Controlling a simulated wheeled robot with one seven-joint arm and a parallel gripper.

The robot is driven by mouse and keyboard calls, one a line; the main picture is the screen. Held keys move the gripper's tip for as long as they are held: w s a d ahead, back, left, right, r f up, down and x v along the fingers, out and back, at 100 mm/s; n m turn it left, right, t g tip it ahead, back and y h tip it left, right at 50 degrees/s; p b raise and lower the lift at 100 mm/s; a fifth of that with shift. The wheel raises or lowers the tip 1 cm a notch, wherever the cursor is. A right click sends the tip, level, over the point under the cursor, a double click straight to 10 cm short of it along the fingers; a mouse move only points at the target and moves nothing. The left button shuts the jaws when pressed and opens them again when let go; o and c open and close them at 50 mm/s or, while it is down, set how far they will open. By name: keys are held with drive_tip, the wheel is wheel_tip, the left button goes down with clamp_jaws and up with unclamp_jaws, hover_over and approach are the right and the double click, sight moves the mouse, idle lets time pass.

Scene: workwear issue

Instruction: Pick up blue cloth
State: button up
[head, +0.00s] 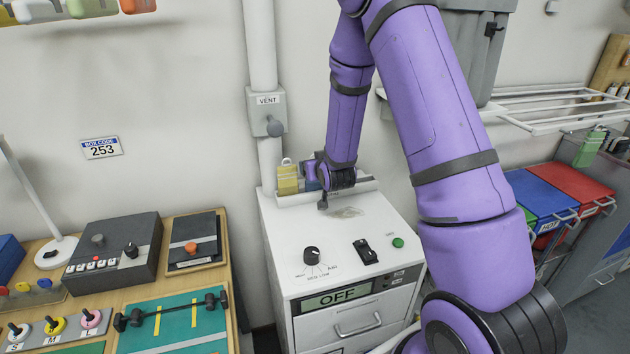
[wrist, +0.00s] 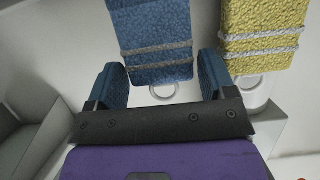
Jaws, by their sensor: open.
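The blue cloth (wrist: 152,40) has pale grey bands and hangs or stands at the top middle of the wrist view. In the head view only a small blue patch of it (head: 310,176) shows beside my gripper, which hides most of it. My gripper (wrist: 162,80) is open, one finger on each side of the cloth's lower part in the picture. In the head view my gripper (head: 323,198) is at the back of the white cabinet's top.
A yellow cloth (wrist: 265,32) with pale bands is just right of the blue one, over a round white base. The white cabinet (head: 278,230) bears a dial, a switch and an OFF display. A control bench (head: 110,290) stands left; blue and red bins (head: 535,190) stand right.

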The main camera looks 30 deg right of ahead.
drive_tip(key=shift+w+d+f, duration=0.1)
drive_tip(key=shift+w+f, duration=0.2)
drive_tip(key=shift+w, duration=0.35)
drive_tip(key=shift+c, duration=0.4)
drive_tip(key=c, duration=0.5)
drive_tip(key=shift+r, duration=0.1)
